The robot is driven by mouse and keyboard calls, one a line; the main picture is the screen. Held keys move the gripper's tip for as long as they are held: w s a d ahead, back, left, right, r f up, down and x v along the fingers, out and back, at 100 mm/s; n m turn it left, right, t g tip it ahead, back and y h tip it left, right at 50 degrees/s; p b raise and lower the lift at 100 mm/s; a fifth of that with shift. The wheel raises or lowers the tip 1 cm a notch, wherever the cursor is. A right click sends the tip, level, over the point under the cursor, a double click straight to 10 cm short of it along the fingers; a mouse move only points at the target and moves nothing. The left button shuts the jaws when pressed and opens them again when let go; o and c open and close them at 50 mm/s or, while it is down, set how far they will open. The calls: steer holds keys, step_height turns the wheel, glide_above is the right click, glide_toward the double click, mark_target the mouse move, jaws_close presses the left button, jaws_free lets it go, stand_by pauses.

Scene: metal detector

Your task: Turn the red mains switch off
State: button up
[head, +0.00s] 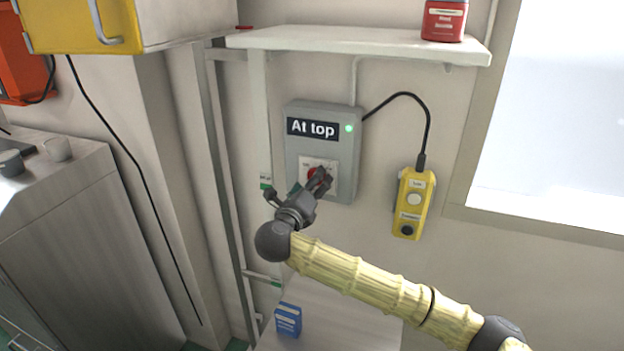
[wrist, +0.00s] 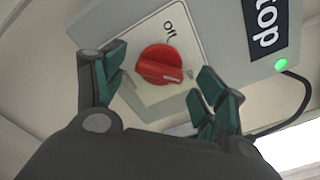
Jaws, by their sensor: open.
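The red mains switch (wrist: 160,64) is a round rotary knob on a white plate, on the front of a grey wall box (head: 347,170). In the wrist view the word "Off" is readable beside the knob, and a white mark shows on the knob's lower right. In the head view the knob (head: 311,173) is partly hidden by my gripper (head: 298,187). My gripper is open, with its green-padded fingers (wrist: 158,80) on either side of the knob in the wrist view. A gap shows between the pads and the knob; I cannot tell the depth.
A cable runs to a yellow pendant (head: 412,203) on the right. A white shelf (head: 360,42) with a red can (head: 444,20) is above. A blue box (head: 288,320) stands below.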

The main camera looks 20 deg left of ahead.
steer(key=shift+w, duration=0.35)
steer(key=shift+c, duration=0.4)
steer(key=c, duration=0.9)
steer(key=shift+c, duration=0.2)
